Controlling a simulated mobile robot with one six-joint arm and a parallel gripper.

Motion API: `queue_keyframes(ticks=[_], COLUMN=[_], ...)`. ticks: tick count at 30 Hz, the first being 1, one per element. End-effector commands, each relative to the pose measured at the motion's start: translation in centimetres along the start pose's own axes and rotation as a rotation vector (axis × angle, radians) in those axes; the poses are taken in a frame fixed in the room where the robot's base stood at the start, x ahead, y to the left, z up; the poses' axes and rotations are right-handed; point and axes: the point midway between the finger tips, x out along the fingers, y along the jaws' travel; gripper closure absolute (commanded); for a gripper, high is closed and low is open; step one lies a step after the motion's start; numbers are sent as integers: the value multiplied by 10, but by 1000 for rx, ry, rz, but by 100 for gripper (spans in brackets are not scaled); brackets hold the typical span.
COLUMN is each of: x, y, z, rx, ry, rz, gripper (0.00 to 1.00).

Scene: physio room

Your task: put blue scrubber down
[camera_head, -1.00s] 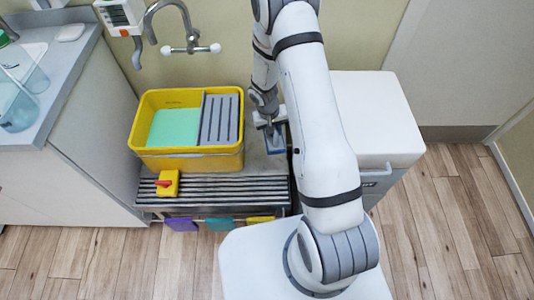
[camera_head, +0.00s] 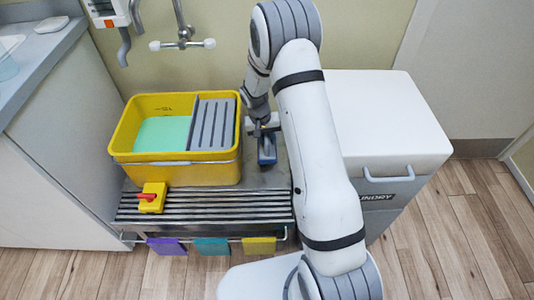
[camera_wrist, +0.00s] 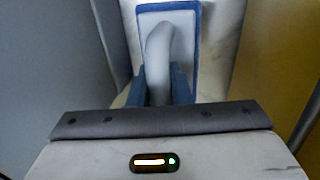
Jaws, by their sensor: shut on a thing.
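The blue scrubber (camera_head: 267,150) is at the right end of the metal bench, between the yellow tub and the white cabinet. In the wrist view the scrubber (camera_wrist: 184,22) shows a pale top with a blue rim and a curved light-grey handle. My gripper (camera_head: 262,127) is shut on that handle; its blue-grey fingers (camera_wrist: 160,85) lie on either side of it. The scrubber's underside is hidden, so I cannot tell whether it touches the bench (camera_head: 275,178).
The yellow tub (camera_head: 175,172) holds green liquid and a grey ribbed board (camera_head: 212,123). A yellow block with a red part (camera_head: 151,198) sits on the slatted front (camera_head: 215,207). A white laundry cabinet (camera_head: 390,120) stands close on the right. Coloured cloths (camera_head: 211,245) hang from the front rail.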

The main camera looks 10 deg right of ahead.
Motion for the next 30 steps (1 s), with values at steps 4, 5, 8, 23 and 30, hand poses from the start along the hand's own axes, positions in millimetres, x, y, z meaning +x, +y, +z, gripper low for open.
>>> queue_keyframes(ticks=[4,5,8,23,30], x=[20,22,35,57,56], y=[-4,-4,-6,-10,-10], z=[-1,0,0,-1,-1], rx=[2,1,0,3,3], ry=[1,1,0,2,1], rz=[0,0,0,-1,0], gripper=[100,100,100,100,64])
